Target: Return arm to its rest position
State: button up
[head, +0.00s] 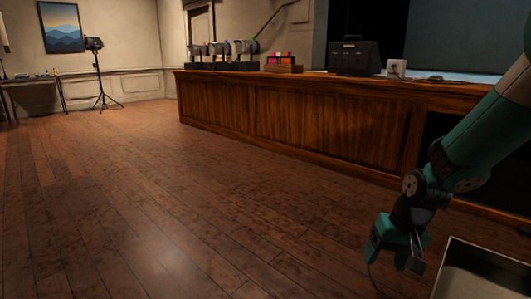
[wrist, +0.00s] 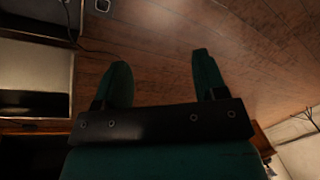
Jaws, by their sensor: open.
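My arm (head: 470,145) is teal and black and comes in from the right edge in the head view. It reaches down in front of the desk. My gripper (head: 393,255) hangs low at its end, over the floor and just left of a box. In the wrist view, my gripper (wrist: 160,60) has its two teal fingers spread apart. Only bare wooden floor shows between them, and nothing is held.
A long wooden desk (head: 310,122) runs across the back, with a black case (head: 353,58) and a row of lamp-like devices on top. A pale-rimmed box (head: 447,262) stands close right of my gripper. A tripod light (head: 97,70) stands far left. The wooden floor (head: 150,190) is clear.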

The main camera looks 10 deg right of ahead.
jog(key=s+a+r+n+g+y+p, duration=0.15)
jog(key=s+a+r+n+p, duration=0.35)
jog(key=s+a+r+n, duration=0.95)
jog(key=s+a+r+m+p, duration=0.1)
jog(key=s+r+m+p, duration=0.1)
jog(key=r+p, duration=1.7)
jog(key=s+a+r+m+p, duration=0.1)
jog(key=s+r+m+p, duration=0.2)
jog(key=r+p, duration=1.6)
notch_tip(320, 180, up, 6)
jog(key=shift+f, duration=0.2)
jog(key=shift+y, duration=0.25)
